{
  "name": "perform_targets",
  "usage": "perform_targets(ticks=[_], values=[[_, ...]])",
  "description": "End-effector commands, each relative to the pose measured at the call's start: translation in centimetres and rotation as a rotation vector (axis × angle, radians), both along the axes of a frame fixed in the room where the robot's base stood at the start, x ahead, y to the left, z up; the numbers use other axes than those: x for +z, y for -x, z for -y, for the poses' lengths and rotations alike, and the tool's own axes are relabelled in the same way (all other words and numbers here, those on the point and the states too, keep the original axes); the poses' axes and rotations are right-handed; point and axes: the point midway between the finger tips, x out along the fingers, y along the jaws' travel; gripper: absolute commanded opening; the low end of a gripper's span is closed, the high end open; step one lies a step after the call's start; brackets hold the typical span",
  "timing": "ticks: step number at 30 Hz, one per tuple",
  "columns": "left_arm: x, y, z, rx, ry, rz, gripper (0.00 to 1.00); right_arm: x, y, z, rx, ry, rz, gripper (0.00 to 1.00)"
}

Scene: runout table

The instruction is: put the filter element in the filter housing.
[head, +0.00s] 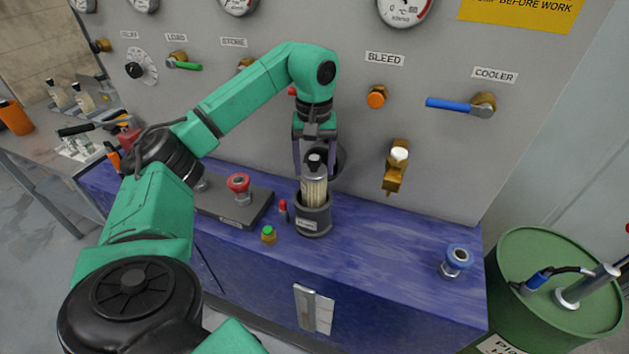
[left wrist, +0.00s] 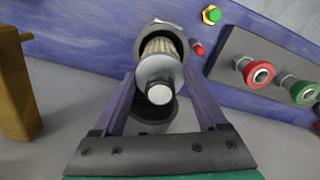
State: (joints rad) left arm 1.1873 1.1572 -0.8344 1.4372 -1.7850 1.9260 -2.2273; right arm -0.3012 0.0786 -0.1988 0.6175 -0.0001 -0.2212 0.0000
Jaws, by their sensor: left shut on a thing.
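The filter element (head: 314,190) is a pale pleated cylinder with a grey cap and a dark knob on top. It stands about upright, with its lower end inside the mouth of the dark, cup-shaped filter housing (head: 313,222) on the blue bench. Its pleated upper part shows above the rim. My left gripper (head: 315,163) points down and is shut on the filter element near its cap. In the left wrist view, my left gripper (left wrist: 158,78) has a finger on each side of the filter element (left wrist: 160,68), and the housing (left wrist: 160,27) surrounds its far end. My right gripper is not in view.
A red knob (head: 238,183) on a dark plate stands left of the housing. A small red-capped piece (head: 283,207) and a green-topped brass piece (head: 268,235) stand close by. A brass tap (head: 396,168) juts from the panel.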

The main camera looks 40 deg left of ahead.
Motion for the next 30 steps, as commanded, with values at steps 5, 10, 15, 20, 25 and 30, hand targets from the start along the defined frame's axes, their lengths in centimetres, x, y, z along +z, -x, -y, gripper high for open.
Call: perform_targets(ticks=[5,10,15,20,25,30], values=[[-2.6,0.1,0.0,0.001,0.001,-0.003,0.00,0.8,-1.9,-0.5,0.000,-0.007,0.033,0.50],[-4.0,0.0,0.0,0.000,0.002,0.003,0.00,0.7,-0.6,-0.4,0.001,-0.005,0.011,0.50],[-4.0,0.0,0.0,0.000,0.002,0.003,0.00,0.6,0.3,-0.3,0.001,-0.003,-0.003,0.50],[-4.6,0.1,0.0,0.000,0.001,0.002,0.00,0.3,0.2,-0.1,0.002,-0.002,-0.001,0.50],[-5.1,0.1,0.0,0.000,0.001,0.001,0.00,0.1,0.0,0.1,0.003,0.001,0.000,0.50],[-5.2,0.1,0.0,0.000,0.001,0.001,0.86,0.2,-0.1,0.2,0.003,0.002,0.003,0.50]])
